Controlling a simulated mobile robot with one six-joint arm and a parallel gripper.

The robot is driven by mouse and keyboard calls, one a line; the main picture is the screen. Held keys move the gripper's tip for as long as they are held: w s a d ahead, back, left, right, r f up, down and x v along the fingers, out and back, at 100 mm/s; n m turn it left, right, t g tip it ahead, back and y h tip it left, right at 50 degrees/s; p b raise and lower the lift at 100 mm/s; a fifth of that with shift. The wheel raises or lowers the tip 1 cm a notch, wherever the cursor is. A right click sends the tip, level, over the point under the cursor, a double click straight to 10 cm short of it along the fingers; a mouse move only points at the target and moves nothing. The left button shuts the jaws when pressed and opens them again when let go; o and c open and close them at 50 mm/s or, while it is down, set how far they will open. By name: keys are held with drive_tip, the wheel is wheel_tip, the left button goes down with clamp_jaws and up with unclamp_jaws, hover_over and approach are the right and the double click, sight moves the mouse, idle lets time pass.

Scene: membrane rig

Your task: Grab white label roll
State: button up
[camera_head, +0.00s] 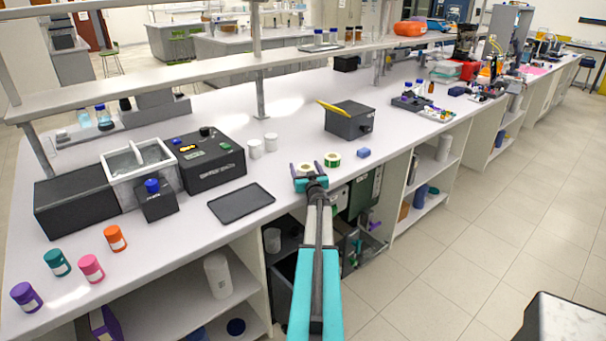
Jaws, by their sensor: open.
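A white label roll (305,168) lies on the bench near its front edge, right at the end of my arm. A second roll, white with a green ring (333,159), lies just to its right. My gripper (307,172) is open, and its fingertips are at the near side of the white label roll. The gripper hides part of this roll. I cannot tell from this view whether the fingers touch it or are around it.
Two white jars (263,146) and a black tray (241,203) are to the left. The bench between the jars and dark box is clear.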

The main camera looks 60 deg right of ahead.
drive_tip(key=c, duration=1.2)
drive_tip(key=shift+r, duration=0.1)
drive_tip(key=shift+r, duration=0.4)
wheel_tip(320, 180, up, 3)
drive_tip(key=shift+f, duration=0.1)
drive_tip(key=v, duration=0.5)
drive_tip(key=r+b+v, duration=0.1)
drive_tip(key=v, duration=0.4)
drive_tip(key=b+v, duration=0.1)
drive_tip(key=v, duration=0.5)
drive_tip(key=shift+s+d+r, duration=0.2)
drive_tip(key=shift+s+d, duration=0.1)
